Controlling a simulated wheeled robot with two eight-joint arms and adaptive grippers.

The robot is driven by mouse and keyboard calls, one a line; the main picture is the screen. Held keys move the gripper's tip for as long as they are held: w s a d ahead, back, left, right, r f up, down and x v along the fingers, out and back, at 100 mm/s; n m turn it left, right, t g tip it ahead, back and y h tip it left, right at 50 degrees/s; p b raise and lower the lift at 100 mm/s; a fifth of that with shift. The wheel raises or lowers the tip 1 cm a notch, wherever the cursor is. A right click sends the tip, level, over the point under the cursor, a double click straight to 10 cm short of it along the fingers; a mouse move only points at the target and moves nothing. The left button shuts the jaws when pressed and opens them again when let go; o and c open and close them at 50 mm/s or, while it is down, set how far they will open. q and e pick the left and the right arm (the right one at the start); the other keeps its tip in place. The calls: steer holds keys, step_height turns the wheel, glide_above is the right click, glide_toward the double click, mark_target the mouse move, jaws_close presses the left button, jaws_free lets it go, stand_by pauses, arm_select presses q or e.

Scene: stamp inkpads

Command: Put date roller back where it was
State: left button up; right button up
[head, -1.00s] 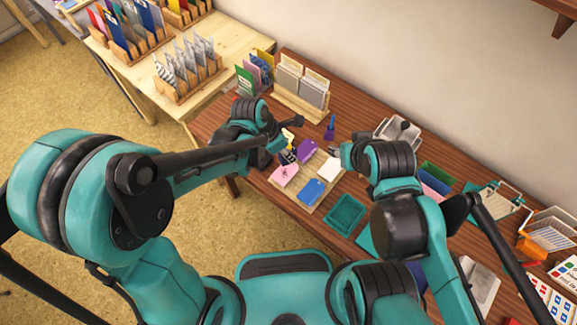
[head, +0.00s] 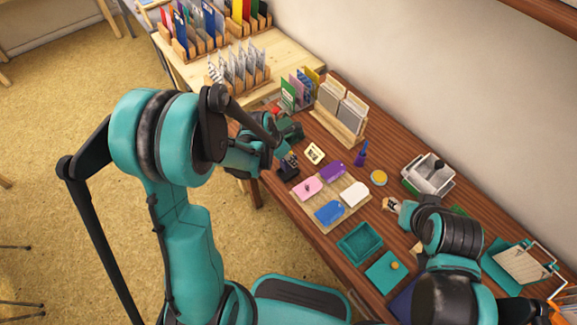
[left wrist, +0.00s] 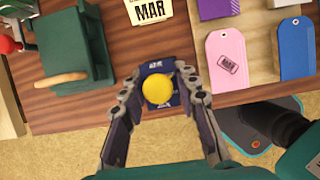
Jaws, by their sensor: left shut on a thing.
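The date roller, a dark blue stamp with a round yellow knob, is between the fingers of my left gripper in the left wrist view (left wrist: 158,100). The roller (left wrist: 159,70) shows its knob toward the camera. In the head view my left gripper (head: 287,158) is at the table's front left edge, with a dark block (head: 288,171), apparently the roller, at its tips. I cannot tell if it touches the table. A card printed MAR (left wrist: 150,11) lies beyond it; the card also shows in the head view (head: 314,153). My right gripper (head: 393,206) is low over the table; its fingers are unclear.
A dark green device with a wooden handle (left wrist: 75,50) stands left of the roller. The pink tag (left wrist: 226,62) on a wooden board lies to the right.

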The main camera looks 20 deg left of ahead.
mark_target(288, 164)
arm_select(q)
step_height(288, 164, down, 4)
steer(key=shift+a+f+b, duration=0.1)
steer(key=shift+f+b, duration=0.05)
steer(key=shift+b, duration=0.85)
steer(key=o, duration=1.1)
steer(key=shift+o, duration=0.2)
